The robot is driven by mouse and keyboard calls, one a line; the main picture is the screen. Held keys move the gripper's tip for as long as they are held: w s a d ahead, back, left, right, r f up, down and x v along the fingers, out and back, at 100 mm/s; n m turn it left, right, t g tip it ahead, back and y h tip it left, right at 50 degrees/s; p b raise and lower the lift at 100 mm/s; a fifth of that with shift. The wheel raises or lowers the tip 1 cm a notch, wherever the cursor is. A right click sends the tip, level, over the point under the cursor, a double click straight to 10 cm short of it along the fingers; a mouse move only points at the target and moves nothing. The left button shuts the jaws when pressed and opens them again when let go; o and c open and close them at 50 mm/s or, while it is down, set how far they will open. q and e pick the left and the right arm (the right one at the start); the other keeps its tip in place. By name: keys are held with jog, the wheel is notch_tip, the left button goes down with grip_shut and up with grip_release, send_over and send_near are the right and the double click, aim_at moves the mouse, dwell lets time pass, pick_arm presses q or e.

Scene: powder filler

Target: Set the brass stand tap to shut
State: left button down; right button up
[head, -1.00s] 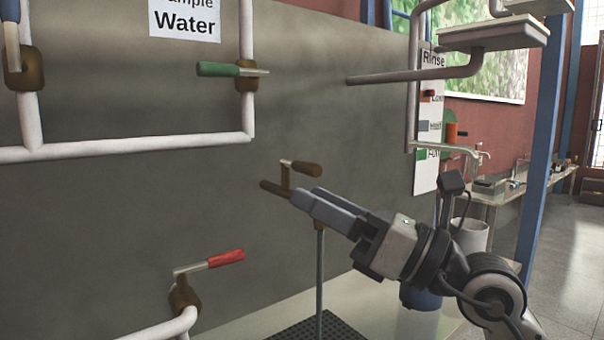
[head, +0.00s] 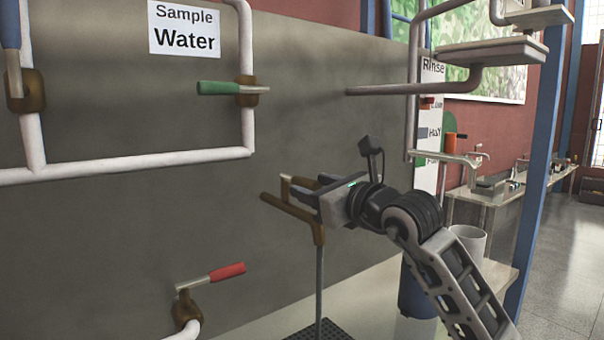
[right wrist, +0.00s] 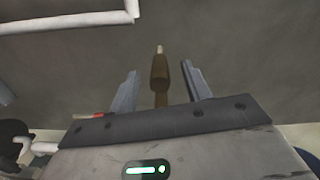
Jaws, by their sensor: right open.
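The brass stand tap (head: 296,213) sits on top of a thin grey pole (head: 320,275), its spout pointing left in the head view. A pale metal lever arm (head: 285,188) rises from it, and its brown handle is mostly hidden by my right gripper in that view. My right gripper (head: 318,186) is level with the handle, just above the tap body. In the right wrist view the brown handle (right wrist: 160,82) lies between the two open fingers of the right gripper (right wrist: 160,85), with a visible gap on each side. My left gripper is not in view.
A grey panel (head: 130,240) stands behind the tap. White pipes carry a green-handled valve (head: 230,88), a red-handled valve (head: 212,280) and a blue-handled valve (head: 20,85). A dark perforated base (head: 318,330) is under the pole. A blue container (head: 416,290) stands behind my arm.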

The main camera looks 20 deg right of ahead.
aim_at(303, 183)
jog(key=shift+p+x, duration=0.45)
jog(key=shift+x, duration=1.7)
grip_shut()
jog(key=shift+d, duration=0.1)
